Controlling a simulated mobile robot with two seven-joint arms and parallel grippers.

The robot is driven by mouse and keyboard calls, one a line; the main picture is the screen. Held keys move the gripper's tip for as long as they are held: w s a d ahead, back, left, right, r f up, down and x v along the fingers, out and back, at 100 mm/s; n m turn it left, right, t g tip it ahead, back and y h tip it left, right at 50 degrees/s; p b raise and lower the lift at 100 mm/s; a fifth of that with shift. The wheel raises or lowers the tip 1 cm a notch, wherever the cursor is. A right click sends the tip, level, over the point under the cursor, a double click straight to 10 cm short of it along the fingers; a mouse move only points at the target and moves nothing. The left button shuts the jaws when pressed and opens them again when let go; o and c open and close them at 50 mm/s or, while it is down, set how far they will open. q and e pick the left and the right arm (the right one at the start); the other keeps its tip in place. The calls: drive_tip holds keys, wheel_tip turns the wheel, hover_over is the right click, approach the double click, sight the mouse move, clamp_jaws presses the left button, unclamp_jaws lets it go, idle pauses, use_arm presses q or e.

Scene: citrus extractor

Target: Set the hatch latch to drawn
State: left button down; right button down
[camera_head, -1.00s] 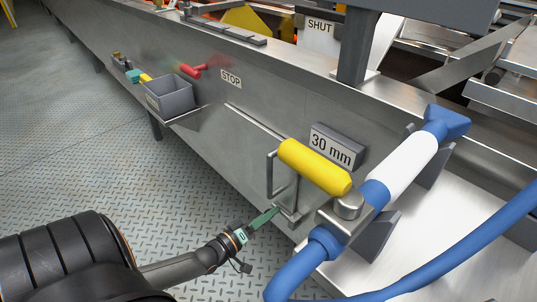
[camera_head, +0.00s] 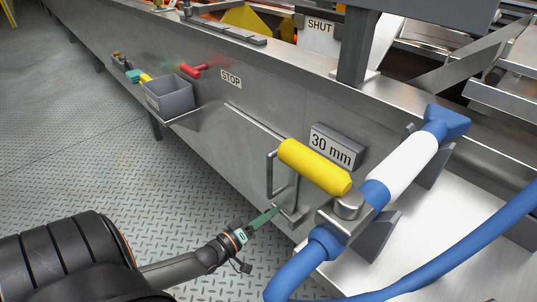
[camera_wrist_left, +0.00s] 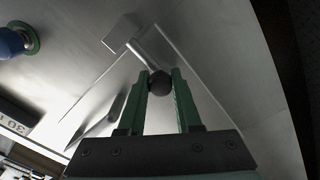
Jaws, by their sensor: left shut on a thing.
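The hatch latch (camera_head: 289,214) is a small steel fitting low on the side of the grey panel. In the left wrist view its rod (camera_wrist_left: 145,50) comes out of a steel block and ends in a dark round knob (camera_wrist_left: 159,84). My left gripper (camera_head: 277,208) reaches it from the lower left. The green fingers, also in the left wrist view (camera_wrist_left: 161,76), are shut on the knob, one on each side. In the head view the knob is hidden by the fingers. My right gripper is in neither view.
A yellow handle (camera_head: 315,166) on a steel clamp and a blue hose (camera_head: 300,272) stand just right of the latch. A bent steel bar (camera_head: 271,175) runs close above my fingers.

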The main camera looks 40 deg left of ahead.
use_arm(q)
drive_tip(key=shift+w+a, duration=0.1)
drive_tip(key=shift+a, duration=1.45)
drive_tip(key=c, duration=0.6)
unclamp_jaws()
drive_tip(key=p, duration=0.4)
approach(273, 200)
drive_tip(key=s, duration=0.7)
drive_tip(key=shift+a+f, duration=0.1)
drive_tip(key=shift+a, duration=0.25)
